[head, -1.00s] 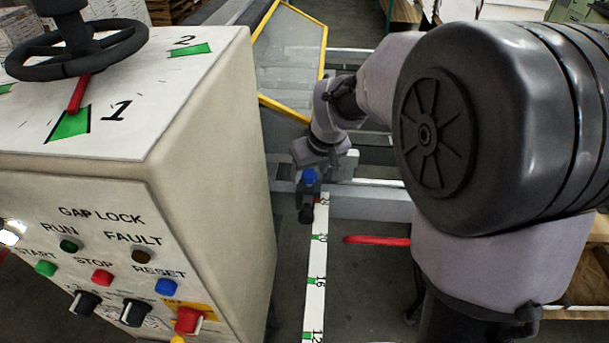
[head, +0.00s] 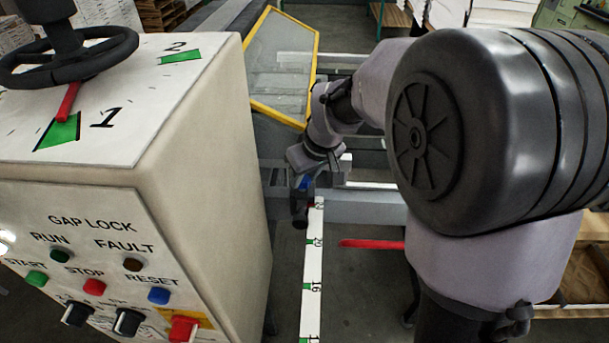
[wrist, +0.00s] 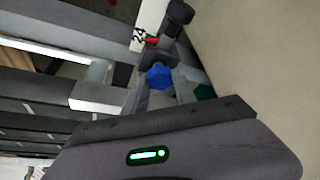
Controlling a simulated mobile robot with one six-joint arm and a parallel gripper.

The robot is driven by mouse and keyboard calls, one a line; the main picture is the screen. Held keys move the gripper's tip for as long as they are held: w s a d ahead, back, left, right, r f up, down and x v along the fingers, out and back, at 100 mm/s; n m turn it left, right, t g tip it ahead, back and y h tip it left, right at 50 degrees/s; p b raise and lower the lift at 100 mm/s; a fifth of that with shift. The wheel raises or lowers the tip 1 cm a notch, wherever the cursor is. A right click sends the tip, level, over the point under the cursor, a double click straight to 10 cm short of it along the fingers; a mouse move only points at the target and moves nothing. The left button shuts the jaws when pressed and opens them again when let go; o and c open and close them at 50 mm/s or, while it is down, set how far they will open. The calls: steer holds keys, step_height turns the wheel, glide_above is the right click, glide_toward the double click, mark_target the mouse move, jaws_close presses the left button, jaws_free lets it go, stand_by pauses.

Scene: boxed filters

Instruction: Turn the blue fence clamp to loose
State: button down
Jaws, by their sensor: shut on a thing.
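The blue fence clamp (head: 304,184) sits at the far end of a white numbered scale (head: 312,265), beside a dark block with a black knob (head: 299,214). In the head view it is mostly hidden by my gripper (head: 306,177). In the wrist view the blue clamp (wrist: 158,76) shows clearly as a faceted knob between the two fingers of my gripper (wrist: 160,84). The fingers are shut on it, one on each side. I cannot read the clamp's loose or tight setting.
A beige control cabinet (head: 195,150) with buttons and a black handwheel (head: 70,60) stands close on the left. A yellow-framed clear guard (head: 283,70) rises behind the clamp. A red bar (head: 372,244) lies right of the scale.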

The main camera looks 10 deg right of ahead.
steer(key=shift+w+d+n+g+y, duration=0.1)
steer(key=shift+n+g+y, duration=0.25)
steer(key=shift+n, duration=0.85)
steer(key=shift+d+n+g+y, duration=0.15)
steer(key=shift+n+y, duration=0.3)
steer(key=shift+n, duration=0.75)
steer(key=shift+a, duration=0.1)
steer(key=c, duration=1)
jaws_free()
steer(key=p+v, duration=0.6)
steer(key=v, duration=1.1)
steer(key=shift+r+p, duration=0.2)
steer(key=shift+p, duration=0.15)
